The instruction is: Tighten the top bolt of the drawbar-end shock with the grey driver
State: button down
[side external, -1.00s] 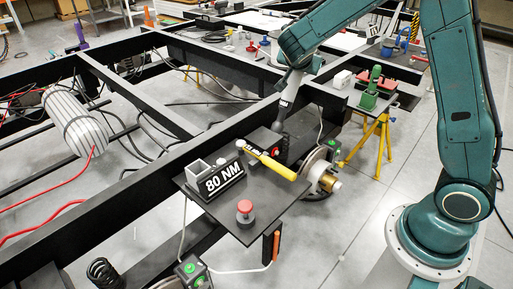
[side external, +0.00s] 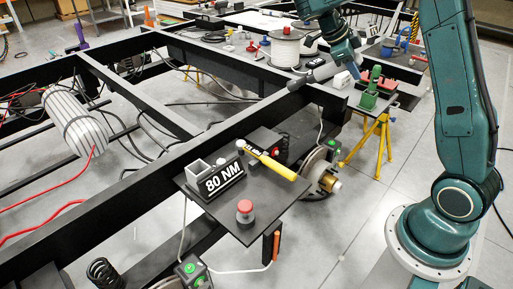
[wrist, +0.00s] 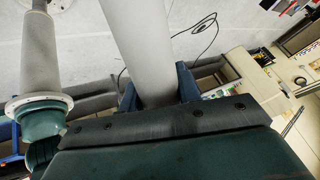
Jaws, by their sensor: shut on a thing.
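My gripper (side external: 347,70) is raised above the chassis rail, near the back right work plate. It is shut on the grey driver (side external: 312,74), which lies tilted close to level and points left and slightly down. In the wrist view the driver (wrist: 140,40) is a thick grey cylinder between the blue jaws (wrist: 158,92). Its tip is in the air, apart from any bolt that I can make out. I cannot make out the drawbar-end shock or its top bolt clearly. A brake hub (side external: 322,172) shows below the rail, partly hidden by the front plate.
The front plate (side external: 265,213) carries an 80 NM stand (side external: 224,180), a yellow-handled wrench (side external: 270,164) and a red button (side external: 245,208). A white spool (side external: 285,47), a green part (side external: 370,94) and red parts stand behind. A black rail (side external: 205,143) crosses diagonally.

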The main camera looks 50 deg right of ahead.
notch_tip(320, 180, down, 47)
jog(key=s+m+t+y, duration=0.1)
jog(key=s+m+t, duration=0.2)
jog(key=m+t, duration=0.1)
jog(key=shift+f+m+t+y, duration=0.15)
jog(key=shift+m+t+y, duration=0.15)
jog(key=shift+m+t, duration=0.15)
dwell(0.6)
jog(key=shift+w, duration=0.15)
